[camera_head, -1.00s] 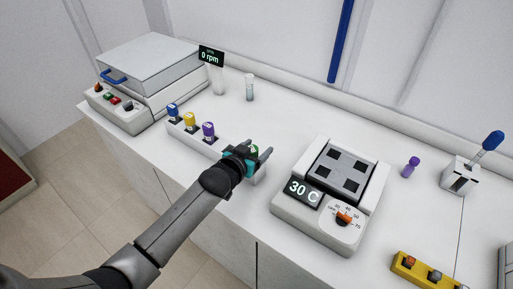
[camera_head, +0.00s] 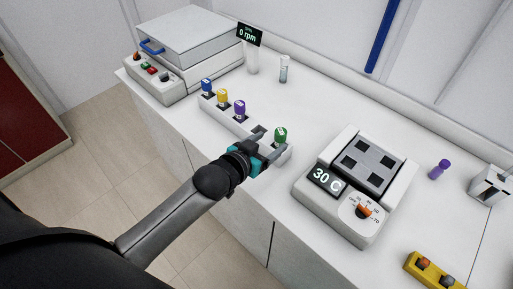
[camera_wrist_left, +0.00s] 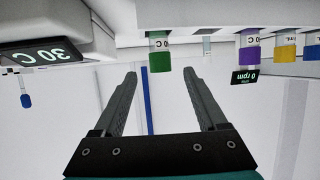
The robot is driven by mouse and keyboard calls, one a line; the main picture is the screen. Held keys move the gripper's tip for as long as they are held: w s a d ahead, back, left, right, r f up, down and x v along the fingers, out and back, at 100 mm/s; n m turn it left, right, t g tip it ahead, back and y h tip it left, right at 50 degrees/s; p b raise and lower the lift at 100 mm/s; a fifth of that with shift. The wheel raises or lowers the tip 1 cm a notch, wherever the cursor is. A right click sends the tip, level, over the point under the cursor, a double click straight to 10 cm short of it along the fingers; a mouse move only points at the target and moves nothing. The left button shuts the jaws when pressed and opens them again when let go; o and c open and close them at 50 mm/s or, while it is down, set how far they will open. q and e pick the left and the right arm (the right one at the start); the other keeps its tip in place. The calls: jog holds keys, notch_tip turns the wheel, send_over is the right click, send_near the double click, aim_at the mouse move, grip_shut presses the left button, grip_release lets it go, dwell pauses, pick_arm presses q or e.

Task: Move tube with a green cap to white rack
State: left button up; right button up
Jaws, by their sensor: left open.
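The green-capped tube (camera_head: 281,134) stands upright at the right end of the white rack (camera_head: 220,117). Blue, yellow and purple-capped tubes fill the rack's left part, with a bare stretch between purple and green. My left gripper (camera_head: 269,143) is open and empty, low at the front of the rack beside the green cap. In the left wrist view, which is upside down, the green-capped tube (camera_wrist_left: 159,55) shows just beyond the two fingertips (camera_wrist_left: 160,74), roughly in line with the gap between them. My right gripper is not in view.
A heater block reading 30 C (camera_head: 356,185) stands right of the rack. A grey-white box machine (camera_head: 195,45) and a 0 rpm device (camera_head: 251,50) are at the back left. A clear tube (camera_head: 284,69), a purple-capped tube (camera_head: 439,169) and a yellow rack (camera_head: 428,268) are also on the counter.

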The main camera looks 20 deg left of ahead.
pick_arm(q)
jog(key=shift+v, duration=2.75)
